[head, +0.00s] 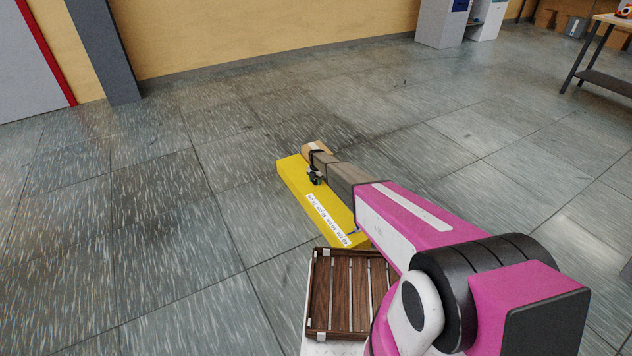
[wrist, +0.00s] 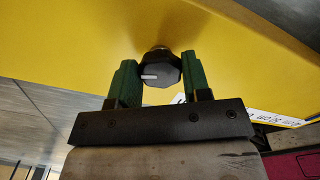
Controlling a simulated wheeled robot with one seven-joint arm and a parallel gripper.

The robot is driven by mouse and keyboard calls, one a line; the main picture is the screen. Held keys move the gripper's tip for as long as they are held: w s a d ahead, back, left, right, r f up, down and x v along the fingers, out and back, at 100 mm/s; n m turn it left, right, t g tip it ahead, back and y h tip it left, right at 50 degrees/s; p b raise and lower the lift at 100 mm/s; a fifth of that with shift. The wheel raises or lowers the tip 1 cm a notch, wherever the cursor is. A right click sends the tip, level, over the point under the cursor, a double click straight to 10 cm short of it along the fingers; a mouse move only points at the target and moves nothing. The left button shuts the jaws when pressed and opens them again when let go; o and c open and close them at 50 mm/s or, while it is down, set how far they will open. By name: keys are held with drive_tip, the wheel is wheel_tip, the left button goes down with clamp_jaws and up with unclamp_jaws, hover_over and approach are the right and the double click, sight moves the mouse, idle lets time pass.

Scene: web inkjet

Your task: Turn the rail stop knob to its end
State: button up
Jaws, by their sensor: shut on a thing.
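The rail stop knob (wrist: 160,74) is a small dark, many-sided knob on the yellow surface in the wrist view. A white mark on its face points left. My gripper (wrist: 160,66) is shut on the knob, with one green finger against its left side and the other against its right. In the head view my gripper (head: 315,177) is at the yellow rail (head: 293,182), near its far end, and the knob cannot be made out there.
A white label with black print (head: 328,220) runs along the yellow rail. A brown slatted wooden tray (head: 322,290) sits close by at the near end, partly behind my arm. The tiled floor (head: 160,230) to the left is clear.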

sight(316, 181)
drive_tip(key=n, duration=0.5)
drive_tip(key=shift+n, duration=0.4)
idle(0.4)
drive_tip(key=o, duration=0.9)
drive_tip(key=shift+o, duration=0.2)
wheel_tip(316, 181, up, 11)
drive_tip(key=shift+f, duration=0.1)
